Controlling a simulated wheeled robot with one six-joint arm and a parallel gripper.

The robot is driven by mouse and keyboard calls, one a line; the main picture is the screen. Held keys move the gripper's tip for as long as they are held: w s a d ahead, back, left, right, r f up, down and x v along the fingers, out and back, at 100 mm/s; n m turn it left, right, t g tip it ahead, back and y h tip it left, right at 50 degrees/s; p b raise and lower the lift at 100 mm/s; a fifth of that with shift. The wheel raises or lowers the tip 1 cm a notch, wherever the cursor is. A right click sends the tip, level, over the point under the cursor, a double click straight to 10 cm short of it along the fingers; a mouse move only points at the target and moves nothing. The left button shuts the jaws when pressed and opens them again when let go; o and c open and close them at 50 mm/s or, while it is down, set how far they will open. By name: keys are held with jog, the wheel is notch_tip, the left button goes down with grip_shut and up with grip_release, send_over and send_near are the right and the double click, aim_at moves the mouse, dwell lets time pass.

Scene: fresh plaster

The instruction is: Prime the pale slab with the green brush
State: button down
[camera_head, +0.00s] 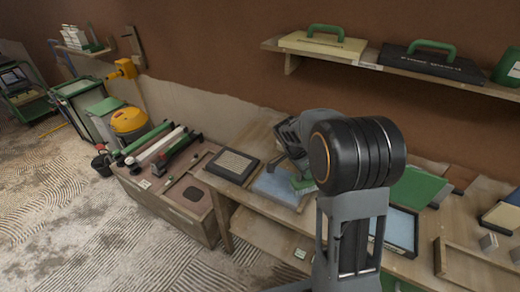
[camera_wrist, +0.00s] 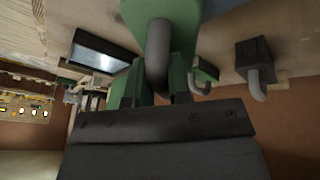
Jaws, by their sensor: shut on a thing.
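My gripper (camera_wrist: 156,92) is shut on a green tool with a grey curved handle, which I take to be the green brush (camera_wrist: 183,22). In the head view, a bit of green (camera_head: 302,185) shows under the wrist, over the right part of a pale blue-grey slab (camera_head: 272,184) on the wooden bench. My arm hides most of the brush and part of the slab there. I cannot tell whether the brush touches the slab. A pale panel (camera_wrist: 98,54) in a dark frame shows at left in the wrist view.
A dark-framed pale panel (camera_head: 399,229) and a green board (camera_head: 417,188) lie right of my arm. A dark-rimmed tray (camera_head: 232,165) sits left of the slab. A shelf (camera_head: 395,72) with green-handled tools overhangs the bench. A low box (camera_head: 178,208) stands at left.

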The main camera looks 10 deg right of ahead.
jog(key=shift+s+d+r, duration=0.2)
jog(key=shift+s+d, duration=0.05)
notch_tip(320, 180, up, 2)
jog(key=shift+w+a+r+p, duration=0.1)
jog(key=shift+r+p, duration=0.15)
jog(key=shift+p, duration=0.45)
jog(key=shift+r+p, duration=0.4)
jog(key=shift+r, duration=0.3)
jog(key=shift+r+p, duration=1.05)
jog(key=shift+r, duration=0.9)
